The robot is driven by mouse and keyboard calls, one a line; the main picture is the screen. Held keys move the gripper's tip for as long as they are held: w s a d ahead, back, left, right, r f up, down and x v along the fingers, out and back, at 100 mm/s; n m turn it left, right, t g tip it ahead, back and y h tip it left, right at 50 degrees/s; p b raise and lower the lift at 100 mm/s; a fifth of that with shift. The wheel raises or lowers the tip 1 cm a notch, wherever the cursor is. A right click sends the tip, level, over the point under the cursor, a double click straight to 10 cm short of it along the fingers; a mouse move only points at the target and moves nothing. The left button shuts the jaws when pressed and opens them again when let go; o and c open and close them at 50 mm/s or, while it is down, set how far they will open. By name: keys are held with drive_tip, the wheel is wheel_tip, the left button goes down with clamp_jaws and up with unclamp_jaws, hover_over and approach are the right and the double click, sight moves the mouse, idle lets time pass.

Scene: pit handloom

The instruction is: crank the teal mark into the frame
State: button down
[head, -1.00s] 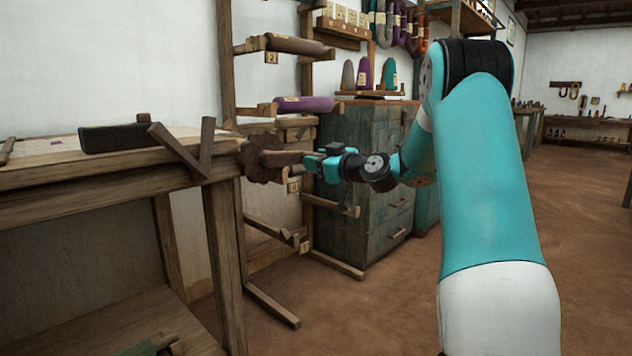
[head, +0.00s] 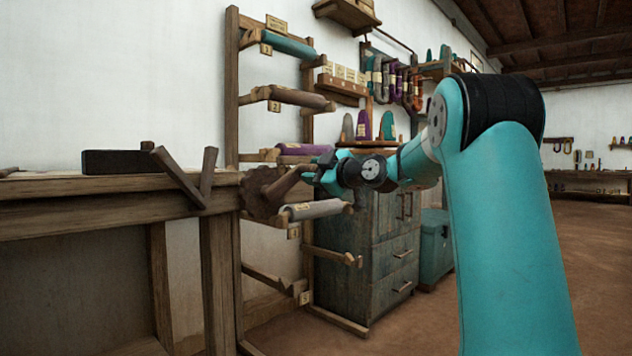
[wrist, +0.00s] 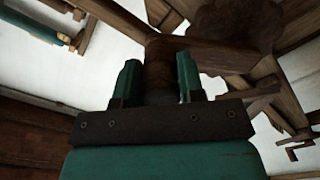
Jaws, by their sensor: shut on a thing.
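The crank is a dark wooden toothed wheel (head: 262,192) with a handle (head: 290,180) at the right end of the loom table (head: 110,205). My gripper (head: 318,172) is shut on the handle. In the wrist view, my gripper's two teal fingers (wrist: 158,85) stand on either side of the round brown grip (wrist: 159,65), and the scalloped wheel (wrist: 240,20) is behind at upper right. The teal mark does not show in either view. The loom's top is seen nearly edge-on in the head view.
A wall rack (head: 232,110) holds several cloth rolls behind the crank, a grey roll (head: 316,209) close below my gripper. A drawer cabinet (head: 375,245) stands behind my arm. A dark block (head: 112,162) and crossed wooden bars (head: 190,180) are on the table. Open floor lies at right.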

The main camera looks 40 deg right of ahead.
idle(0.4)
drive_tip(key=c, duration=0.7)
unclamp_jaws()
drive_tip(key=shift+c, duration=0.2)
drive_tip(key=shift+s, duration=0.1)
drive_tip(key=s+d+p, duration=0.1)
drive_tip(key=s+p, duration=0.1)
drive_tip(key=s, duration=1.5)
drive_tip(key=shift+s, duration=0.15)
